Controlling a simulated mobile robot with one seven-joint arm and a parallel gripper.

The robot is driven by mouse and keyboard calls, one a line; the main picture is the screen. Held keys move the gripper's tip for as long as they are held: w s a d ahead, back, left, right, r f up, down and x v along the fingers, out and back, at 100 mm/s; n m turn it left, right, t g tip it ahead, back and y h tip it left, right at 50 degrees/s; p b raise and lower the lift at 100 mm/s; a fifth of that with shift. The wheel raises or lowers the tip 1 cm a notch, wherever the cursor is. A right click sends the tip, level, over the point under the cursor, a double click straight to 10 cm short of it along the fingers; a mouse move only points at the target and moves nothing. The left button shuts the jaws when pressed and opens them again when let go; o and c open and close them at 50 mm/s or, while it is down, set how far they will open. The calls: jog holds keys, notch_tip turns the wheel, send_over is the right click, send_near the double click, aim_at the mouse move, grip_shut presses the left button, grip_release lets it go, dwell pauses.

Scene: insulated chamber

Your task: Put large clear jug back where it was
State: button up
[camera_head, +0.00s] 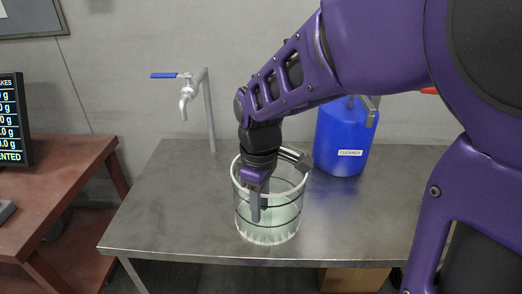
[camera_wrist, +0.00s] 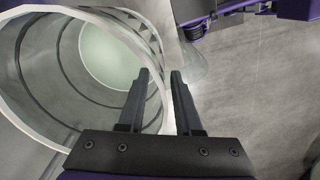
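The large clear jug (camera_head: 268,222) stands upright on the steel table, with dark rings around its wall and a pale greenish content low inside. In the wrist view its round opening (camera_wrist: 62,60) fills the left side, and the pale bottom shows through it. My gripper (camera_head: 260,205) points down at the jug's rim. In the wrist view the two fingertips (camera_wrist: 161,73) stand apart with a visible gap, on either side of the jug's near wall. The left finger overlaps the opening and the right one is outside. Whether either finger touches the wall is unclear.
A blue cleaner container (camera_head: 342,145) stands behind and right of the jug, partly hidden by my arm. A tap with a blue lever (camera_head: 187,92) rises at the back left. The steel table (camera_head: 165,215) is clear left of the jug. A display (camera_head: 12,120) stands far left.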

notch_tip(320, 180, up, 10)
jog(key=p, duration=0.6)
jog(key=shift+f, duration=0.2)
